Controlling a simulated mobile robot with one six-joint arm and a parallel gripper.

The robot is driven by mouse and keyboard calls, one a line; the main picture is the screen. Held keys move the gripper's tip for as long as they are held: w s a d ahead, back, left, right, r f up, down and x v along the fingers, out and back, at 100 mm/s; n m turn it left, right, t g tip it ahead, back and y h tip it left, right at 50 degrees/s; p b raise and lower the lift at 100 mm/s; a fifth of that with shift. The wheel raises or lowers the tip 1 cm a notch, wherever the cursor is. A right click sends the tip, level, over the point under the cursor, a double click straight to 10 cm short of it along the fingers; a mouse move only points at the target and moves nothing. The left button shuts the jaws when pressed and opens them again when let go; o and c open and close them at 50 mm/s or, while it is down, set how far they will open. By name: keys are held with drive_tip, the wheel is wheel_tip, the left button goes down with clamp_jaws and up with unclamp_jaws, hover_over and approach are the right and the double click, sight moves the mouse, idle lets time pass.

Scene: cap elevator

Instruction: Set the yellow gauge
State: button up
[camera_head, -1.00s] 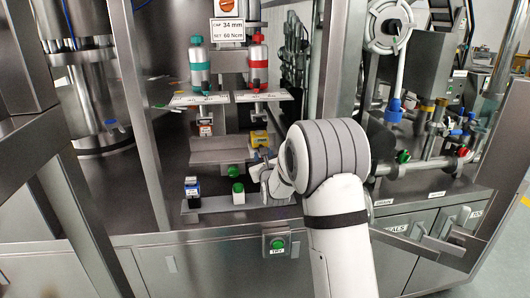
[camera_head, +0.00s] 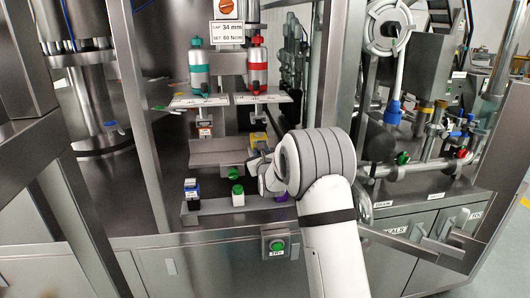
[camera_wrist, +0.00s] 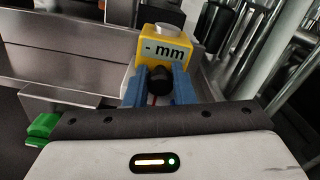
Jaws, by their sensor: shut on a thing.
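The yellow gauge (camera_head: 259,139) sits at the right end of the grey bracket, below the red-banded bottle's plate. In the wrist view the yellow gauge (camera_wrist: 168,46) shows a "- mm" marking, a pale round top and a black knob (camera_wrist: 158,79) on its near face. My gripper (camera_wrist: 157,90) has its two blue fingers on either side of the black knob, shut on it. In the head view my gripper (camera_head: 257,158) is just below and in front of the gauge, and my wrist partly hides this area.
A lower grey shelf (camera_head: 215,206) carries a blue-and-black bottle (camera_head: 192,193) and a green-capped white bottle (camera_head: 238,195). A green button (camera_head: 277,245) is on the front panel. A green knob (camera_head: 234,172) is left of my gripper. Teal (camera_head: 199,65) and red-banded (camera_head: 258,65) bottles stand above.

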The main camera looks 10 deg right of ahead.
clamp_jaws()
drive_tip(key=shift+a+f, duration=0.1)
drive_tip(key=shift+a, duration=0.2)
drive_tip(key=a+b, duration=0.5)
drive_tip(key=a, duration=0.3)
drive_tip(key=shift+a, duration=0.5)
drive_tip(key=o, duration=0.6)
unclamp_jaws()
